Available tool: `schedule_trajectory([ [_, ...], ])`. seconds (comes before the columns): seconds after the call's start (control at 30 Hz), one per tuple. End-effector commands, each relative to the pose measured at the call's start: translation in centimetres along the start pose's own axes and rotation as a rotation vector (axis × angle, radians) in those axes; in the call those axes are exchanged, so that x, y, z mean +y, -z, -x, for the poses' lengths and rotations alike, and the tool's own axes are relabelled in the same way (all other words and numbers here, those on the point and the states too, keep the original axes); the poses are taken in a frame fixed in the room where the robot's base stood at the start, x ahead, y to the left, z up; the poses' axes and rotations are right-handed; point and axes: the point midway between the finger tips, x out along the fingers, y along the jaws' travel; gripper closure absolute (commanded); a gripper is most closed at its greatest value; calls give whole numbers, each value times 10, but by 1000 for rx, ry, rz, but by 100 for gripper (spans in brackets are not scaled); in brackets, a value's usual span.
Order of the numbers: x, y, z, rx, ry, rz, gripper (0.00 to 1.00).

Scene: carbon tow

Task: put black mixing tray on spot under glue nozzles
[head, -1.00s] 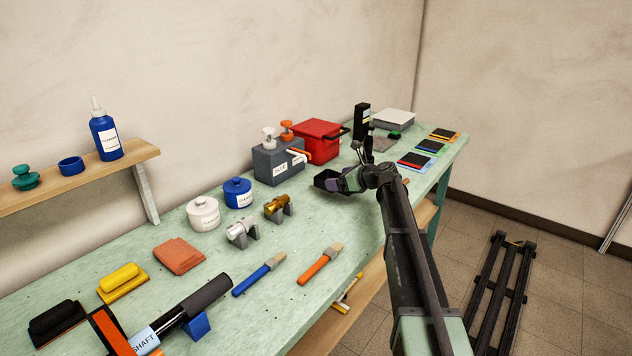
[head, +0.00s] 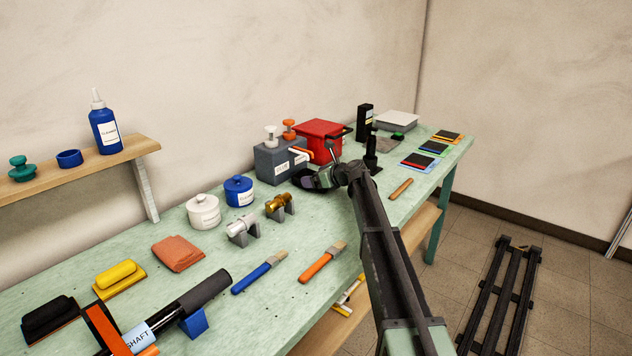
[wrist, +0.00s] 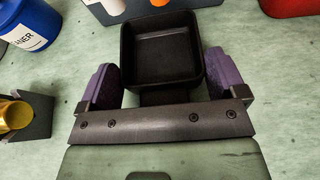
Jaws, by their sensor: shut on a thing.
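The black mixing tray (wrist: 161,55) is a square, open, empty tray, held level in front of my gripper (wrist: 163,85). My gripper's purple fingers stand on either side of the tray's near end, shut on it. In the head view the tray (head: 301,177) shows as a dark edge at my gripper (head: 318,182), close to the front of the grey glue dispenser (head: 272,168). The dispenser's white nozzle (wrist: 114,6) and orange nozzle (wrist: 159,3) show just beyond the tray's far rim in the wrist view. The spot under the nozzles is hidden or cannot be made out.
A red box (head: 322,140) stands right of the dispenser. A blue cleaner tub (head: 239,192) and a gold cylinder on a grey stand (head: 279,207) are to the left. A wooden-handled tool (head: 400,188) lies right. The table between the brushes and tubs is partly clear.

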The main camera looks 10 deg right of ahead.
Motion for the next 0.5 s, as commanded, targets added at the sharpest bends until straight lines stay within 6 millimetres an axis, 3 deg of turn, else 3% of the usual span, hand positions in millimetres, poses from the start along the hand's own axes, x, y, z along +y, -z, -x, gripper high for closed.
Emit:
schedule_trajectory([
  [0.13,0,4,-2,0,0,0,34],
  [0.17,0,3,-1,0,0,0,5],
  [0.2,0,2,-1,0,0,0,0],
  [0.5,0,-3,4,0,0,0,0],
])
